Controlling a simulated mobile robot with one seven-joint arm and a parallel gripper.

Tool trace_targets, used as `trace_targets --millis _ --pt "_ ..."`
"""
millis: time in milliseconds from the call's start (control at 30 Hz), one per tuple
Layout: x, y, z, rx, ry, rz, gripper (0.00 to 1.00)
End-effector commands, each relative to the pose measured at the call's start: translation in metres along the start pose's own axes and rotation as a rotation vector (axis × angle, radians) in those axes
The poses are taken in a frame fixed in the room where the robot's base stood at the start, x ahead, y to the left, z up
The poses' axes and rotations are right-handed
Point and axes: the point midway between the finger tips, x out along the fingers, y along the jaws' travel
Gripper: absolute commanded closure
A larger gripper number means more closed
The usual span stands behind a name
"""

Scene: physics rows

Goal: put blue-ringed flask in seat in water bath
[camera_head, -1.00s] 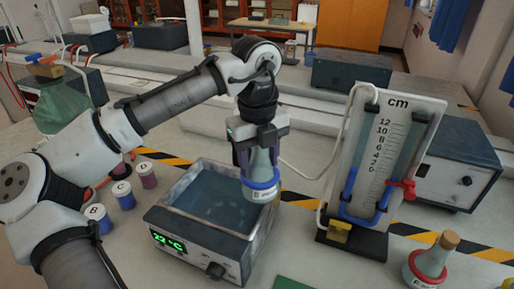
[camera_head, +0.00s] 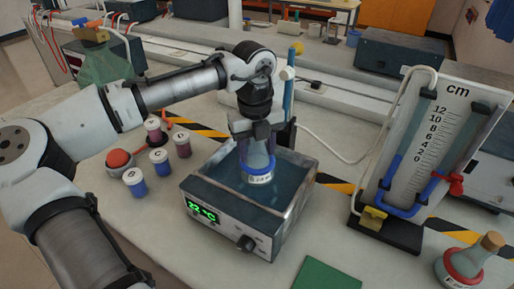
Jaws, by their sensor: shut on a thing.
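The blue-ringed flask (camera_head: 258,172) is upright inside the outline of the water bath, with its blue ring and white label low on its body. My gripper (camera_head: 256,135) is shut on the flask from above, around its upper part. The water bath (camera_head: 232,221) is a grey open box of dark water with a green display reading 22 °C and a black knob on its front. The seats under the water are hard to make out, and I cannot tell whether the flask's base touches one.
A manometer board (camera_head: 424,140) stands to the right. A red-ringed flask (camera_head: 469,260) with a cork is at the lower right. Several small lidded jars and a red button (camera_head: 118,159) are left of the bath. A green mat (camera_head: 326,277) lies in front.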

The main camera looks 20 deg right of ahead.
Motion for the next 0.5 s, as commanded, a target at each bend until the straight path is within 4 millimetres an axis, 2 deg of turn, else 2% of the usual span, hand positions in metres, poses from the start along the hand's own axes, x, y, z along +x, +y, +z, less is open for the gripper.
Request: trace_targets --millis 33,500 --pt "0.009 0.001 0.001 -0.001 -0.003 0.001 0.91" --pt "0.049 0.001 -0.001 0.002 0.001 -0.002 0.91"
